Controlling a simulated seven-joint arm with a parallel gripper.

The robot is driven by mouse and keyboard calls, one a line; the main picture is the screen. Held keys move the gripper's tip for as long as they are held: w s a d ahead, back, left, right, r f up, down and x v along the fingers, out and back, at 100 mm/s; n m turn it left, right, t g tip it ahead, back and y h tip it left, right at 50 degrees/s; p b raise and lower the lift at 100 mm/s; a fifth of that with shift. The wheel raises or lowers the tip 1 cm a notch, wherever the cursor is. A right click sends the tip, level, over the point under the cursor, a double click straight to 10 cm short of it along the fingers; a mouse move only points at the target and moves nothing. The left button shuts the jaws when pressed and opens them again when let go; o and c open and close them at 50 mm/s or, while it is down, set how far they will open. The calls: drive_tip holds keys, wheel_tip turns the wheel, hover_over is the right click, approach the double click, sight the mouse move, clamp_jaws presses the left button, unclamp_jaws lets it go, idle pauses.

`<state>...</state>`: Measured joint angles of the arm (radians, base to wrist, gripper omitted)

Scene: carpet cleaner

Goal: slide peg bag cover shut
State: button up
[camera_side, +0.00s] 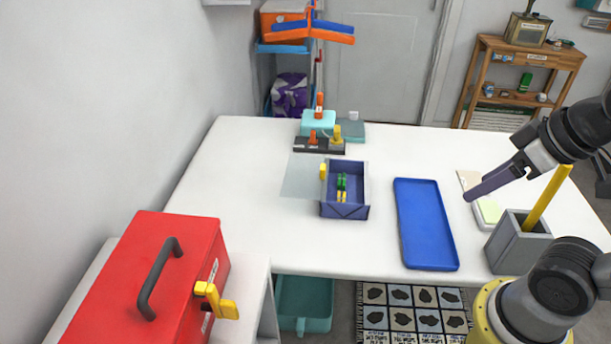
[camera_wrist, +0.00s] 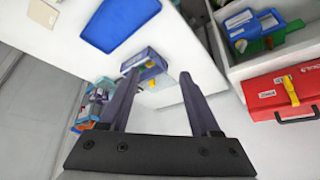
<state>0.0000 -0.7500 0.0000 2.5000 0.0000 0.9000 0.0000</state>
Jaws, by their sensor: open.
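The peg bag (camera_side: 344,211) is an open-topped purple-blue box on the white table, with green and yellow pegs (camera_side: 341,188) inside. Its clear cover (camera_side: 301,178) extends out to the left of the box, leaving the inside exposed. A yellow handle (camera_side: 322,171) stands at the cover's edge beside the box's left wall. In the wrist view, the box (camera_wrist: 136,60) and yellow handle (camera_wrist: 152,84) show beyond and between my fingers. My gripper (camera_side: 467,197) is open and empty, above the table's right side, well right of the box. In the wrist view, its fingers (camera_wrist: 160,74) are spread apart.
A blue tray (camera_side: 425,224) lies between the box and my gripper. A grey holder (camera_side: 516,242) with a yellow stick stands at the right. A dark block with colored handles (camera_side: 318,145) sits behind the box. A red toolbox (camera_side: 150,275) is front left. The table left of the cover is clear.

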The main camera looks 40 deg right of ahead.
drive_tip(key=c, duration=0.5)
drive_tip(key=shift+w+a+r+n, duration=0.15)
drive_tip(key=shift+r+n, duration=0.1)
drive_tip(key=shift+n, duration=0.35)
drive_tip(key=shift+c, duration=1.1)
drive_tip(key=w+r, duration=0.1)
drive_tip(key=w+r+n, duration=0.1)
drive_tip(key=w+r+n+t, duration=0.1)
drive_tip(key=r, duration=0.1)
drive_tip(key=shift+a+r, duration=0.1)
drive_tip(key=shift+a, duration=0.2)
clamp_jaws()
drive_tip(key=w+a+r+n+y, duration=0.1)
drive_tip(key=w+r+n, duration=0.2)
drive_tip(key=w+r, duration=0.35)
drive_tip(key=n+g+y, duration=0.2)
drive_tip(key=n+g, duration=0.1)
drive_tip(key=g, duration=0.1)
hover_over(311, 175)
wheel_tip(311, 175, down, 24)
drive_tip(key=x, duration=0.9)
drive_tip(key=shift+s+d+f, duration=0.2)
drive_tip(key=shift+s+d, duration=0.05)
drive_tip(key=shift+d, duration=0.15)
drive_tip(key=shift+s+d+f, duration=0.1)
drive_tip(key=shift+d+f, duration=0.05)
drive_tip(key=shift+d, duration=0.1)
drive_tip(key=shift+s+d, duration=1.1)
drive_tip(key=shift+s, duration=0.15)
